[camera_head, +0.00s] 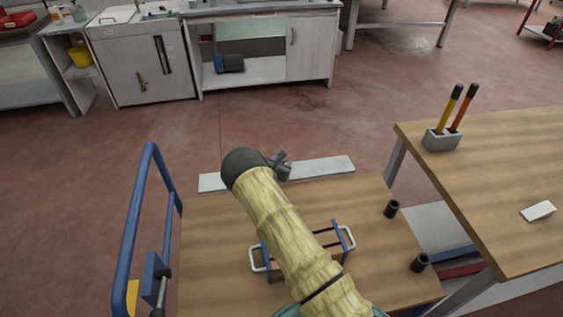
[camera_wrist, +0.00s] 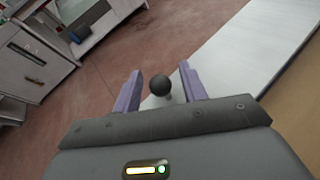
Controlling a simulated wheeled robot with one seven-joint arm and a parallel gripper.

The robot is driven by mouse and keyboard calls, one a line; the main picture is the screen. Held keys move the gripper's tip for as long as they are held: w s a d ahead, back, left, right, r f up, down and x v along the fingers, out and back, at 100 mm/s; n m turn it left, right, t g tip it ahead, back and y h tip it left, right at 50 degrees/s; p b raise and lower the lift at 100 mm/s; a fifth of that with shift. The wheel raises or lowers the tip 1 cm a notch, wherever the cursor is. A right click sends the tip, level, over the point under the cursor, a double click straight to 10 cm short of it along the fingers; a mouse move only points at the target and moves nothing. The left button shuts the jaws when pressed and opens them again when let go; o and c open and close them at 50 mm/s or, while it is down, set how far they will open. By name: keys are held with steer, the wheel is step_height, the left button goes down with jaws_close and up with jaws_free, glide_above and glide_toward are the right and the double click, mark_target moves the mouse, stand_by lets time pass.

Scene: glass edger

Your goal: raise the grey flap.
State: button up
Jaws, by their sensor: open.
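The grey flap (camera_head: 325,168) is a long pale strip along the far edge of the wooden worktop (camera_head: 225,225). In the wrist view the flap (camera_wrist: 245,48) fills the upper right. A dark round knob (camera_wrist: 160,85) shows between the two purple fingers of my gripper (camera_wrist: 160,71). The fingers are open, with a gap on each side of the knob; I cannot tell how deep it sits between them. In the head view my gripper (camera_head: 283,160) is over the flap's middle, and my arm covers part of the flap and worktop.
A blue rail (camera_head: 133,235) stands left of the worktop. A blue frame with white handles (camera_head: 347,238) and two dark cylinders (camera_head: 391,209) are on the worktop. A higher table (camera_head: 490,190) at right holds a block with two handled tools (camera_head: 440,138). Open floor lies beyond the flap.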

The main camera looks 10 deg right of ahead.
jaws_close()
steer(key=shift+a+r, duration=0.1)
steer(key=shift+a, duration=0.1)
stand_by(1.1)
